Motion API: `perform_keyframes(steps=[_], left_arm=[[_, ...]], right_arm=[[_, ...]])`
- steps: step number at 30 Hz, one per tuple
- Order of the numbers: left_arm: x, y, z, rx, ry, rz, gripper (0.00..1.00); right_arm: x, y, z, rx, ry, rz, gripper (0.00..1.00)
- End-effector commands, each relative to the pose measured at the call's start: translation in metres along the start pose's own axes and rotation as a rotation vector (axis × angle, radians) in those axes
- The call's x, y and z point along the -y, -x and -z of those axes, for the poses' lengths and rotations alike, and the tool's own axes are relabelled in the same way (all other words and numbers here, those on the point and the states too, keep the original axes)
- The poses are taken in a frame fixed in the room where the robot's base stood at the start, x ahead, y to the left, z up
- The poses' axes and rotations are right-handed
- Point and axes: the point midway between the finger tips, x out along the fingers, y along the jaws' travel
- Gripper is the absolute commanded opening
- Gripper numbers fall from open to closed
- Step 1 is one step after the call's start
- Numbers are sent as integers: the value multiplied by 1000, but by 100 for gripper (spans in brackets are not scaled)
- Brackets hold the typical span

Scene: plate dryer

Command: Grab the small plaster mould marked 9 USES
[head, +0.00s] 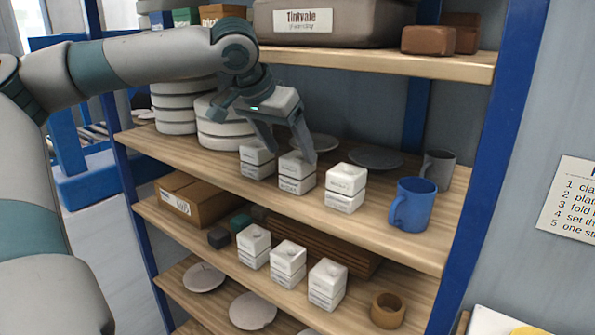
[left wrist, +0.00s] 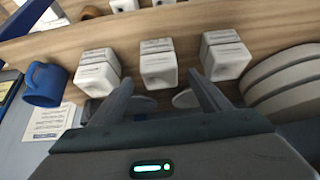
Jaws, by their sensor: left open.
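Three small white plaster moulds, each in two stacked halves, stand in a row on the middle shelf: left mould (head: 257,160), middle mould (head: 296,173), right mould (head: 345,188). Three more stand on the shelf below: left (head: 254,246), middle (head: 288,264), right (head: 327,284). Their writing is too small to read, so I cannot tell which says 9 USES. My left gripper (head: 289,154) is open and empty at the middle-shelf moulds, its fingers around or just above the middle one. In the left wrist view the middle mould (left wrist: 158,65) lies ahead between the fingers (left wrist: 162,92).
A blue mug (head: 411,205) and grey mug (head: 438,169) stand right of the row. Flat grey discs (head: 376,158) lie behind it. Large round moulds (head: 224,132) are stacked left. The upper shelf (head: 400,64) hangs overhead; a blue post (head: 485,170) bounds the right.

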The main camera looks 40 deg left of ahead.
Motion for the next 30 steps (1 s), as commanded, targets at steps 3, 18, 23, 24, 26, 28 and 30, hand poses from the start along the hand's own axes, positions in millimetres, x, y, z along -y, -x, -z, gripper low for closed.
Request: perform_keyframes(steps=[3,18,23,24,26,28,30], left_arm=[[0,0,0,0,0,0,70],[0,-34,5,4,-1,1,70],[0,-48,5,3,0,1,70],[0,-50,5,2,0,1,70],[0,-52,5,1,1,1,70],[0,-53,5,0,0,1,70],[0,-53,5,0,0,1,70]], right_arm=[[0,0,0,0,0,0,31],[-2,20,1,1,1,-1,31],[-2,24,1,1,1,-2,31],[-2,25,2,1,1,-2,31],[-2,25,2,1,1,-2,31],[-2,25,2,1,1,-2,31],[-2,25,2,1,1,-2,31]])
